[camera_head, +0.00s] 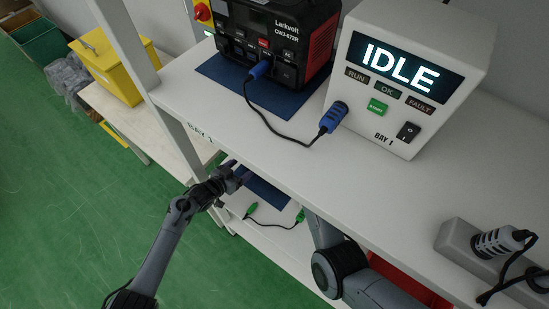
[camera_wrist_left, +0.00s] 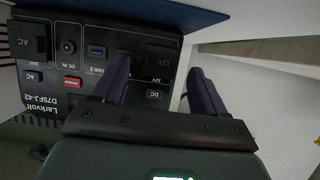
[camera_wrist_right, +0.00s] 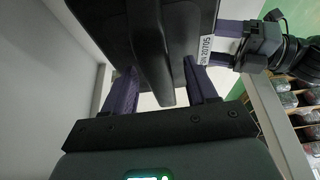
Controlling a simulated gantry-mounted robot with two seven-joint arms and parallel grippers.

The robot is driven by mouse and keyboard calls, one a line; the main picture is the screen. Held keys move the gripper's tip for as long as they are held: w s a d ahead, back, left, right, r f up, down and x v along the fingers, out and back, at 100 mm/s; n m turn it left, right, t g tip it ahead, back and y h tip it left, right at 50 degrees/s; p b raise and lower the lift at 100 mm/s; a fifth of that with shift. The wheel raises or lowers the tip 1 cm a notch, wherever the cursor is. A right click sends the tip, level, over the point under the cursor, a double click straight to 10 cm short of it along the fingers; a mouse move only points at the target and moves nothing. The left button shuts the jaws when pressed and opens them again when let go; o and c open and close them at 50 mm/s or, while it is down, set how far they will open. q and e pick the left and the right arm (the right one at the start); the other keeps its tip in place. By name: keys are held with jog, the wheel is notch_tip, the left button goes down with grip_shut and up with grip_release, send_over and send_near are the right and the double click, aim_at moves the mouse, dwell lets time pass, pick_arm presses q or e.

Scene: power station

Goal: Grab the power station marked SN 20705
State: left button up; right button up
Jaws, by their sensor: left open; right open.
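A dark power station with the label SN 20705 (camera_wrist_right: 206,50) shows in the right wrist view. A raised dark bar on it lies between the fingers of my right gripper (camera_wrist_right: 158,70), which is open. The left wrist view shows, upside down, a front panel (camera_wrist_left: 82,75) printed Larkvolt D75F3-42. My left gripper (camera_wrist_left: 160,66) is open, one finger in front of this panel and the other beyond its side. The left gripper's fingers also show beside the label in the right wrist view (camera_wrist_right: 228,42). In the head view the left gripper (camera_head: 238,177) is below the upper shelf; the right gripper is hidden under it.
The upper shelf (camera_head: 210,110) overhangs both grippers. It holds another power station (camera_head: 275,35), marked CW3-672R, cabled to a tester (camera_head: 400,70) reading IDLE. Below lie a blue mat (camera_head: 265,192) and a green-plugged cable (camera_head: 272,223). A shelf post (camera_head: 130,45) stands left.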

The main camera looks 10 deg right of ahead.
pick_arm(q)
jog(key=c, duration=1.1)
pick_arm(e)
grip_shut()
pick_arm(q)
grip_shut()
jog(key=shift+r, duration=0.2)
pick_arm(e)
jog(key=shift+r, duration=0.15)
